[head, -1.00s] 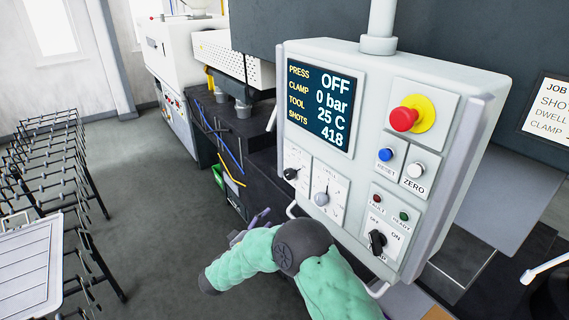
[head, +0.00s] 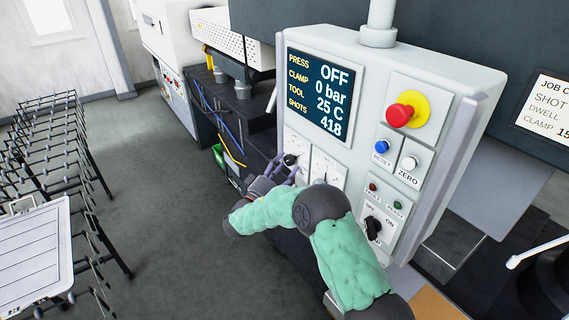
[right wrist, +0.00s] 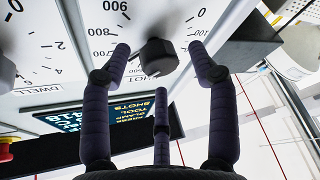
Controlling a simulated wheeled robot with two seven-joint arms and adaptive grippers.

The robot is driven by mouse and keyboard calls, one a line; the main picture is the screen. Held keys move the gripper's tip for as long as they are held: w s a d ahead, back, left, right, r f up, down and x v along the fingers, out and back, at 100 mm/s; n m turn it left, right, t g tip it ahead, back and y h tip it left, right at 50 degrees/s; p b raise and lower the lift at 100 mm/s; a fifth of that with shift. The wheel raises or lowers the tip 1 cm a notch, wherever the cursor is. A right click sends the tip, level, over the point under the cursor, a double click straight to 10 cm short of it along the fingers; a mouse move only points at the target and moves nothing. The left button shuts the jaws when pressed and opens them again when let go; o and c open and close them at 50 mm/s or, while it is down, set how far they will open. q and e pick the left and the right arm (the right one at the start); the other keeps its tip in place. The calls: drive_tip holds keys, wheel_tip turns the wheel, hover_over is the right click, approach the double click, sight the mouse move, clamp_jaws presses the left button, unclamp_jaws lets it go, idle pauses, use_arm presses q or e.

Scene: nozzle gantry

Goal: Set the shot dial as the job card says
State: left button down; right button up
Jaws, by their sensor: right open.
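The shot dial's black knob (head: 290,159) is at the left of the control panel (head: 436,84). In the right wrist view the knob (right wrist: 158,57) sits on a white face marked in hundreds, with its SHOT label partly covered. My right gripper (head: 284,172) is at this dial. Its dark fingers are open, with two on either side of the knob and a third by the label; contact cannot be told. The job card (head: 545,108) is cut off at the right edge; SHOT, DWELL and CLAMP lines show, but the shot value does not. My left gripper is out of view.
The dwell dial (right wrist: 8,70) is close beside the shot dial. The screen (head: 320,96) reads press OFF, 0 bar, 25 C, shots 418. A red stop button (head: 400,114), blue RESET, white ZERO and a black OFF/ON switch (head: 373,228) are to the right. A rack (head: 65,165) stands left.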

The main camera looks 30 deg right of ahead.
drive_tip(key=shift+w+d, duration=0.1)
drive_tip(key=shift+d, duration=0.2)
drive_tip(key=c, duration=1.1)
drive_tip(key=shift+n, duration=0.3)
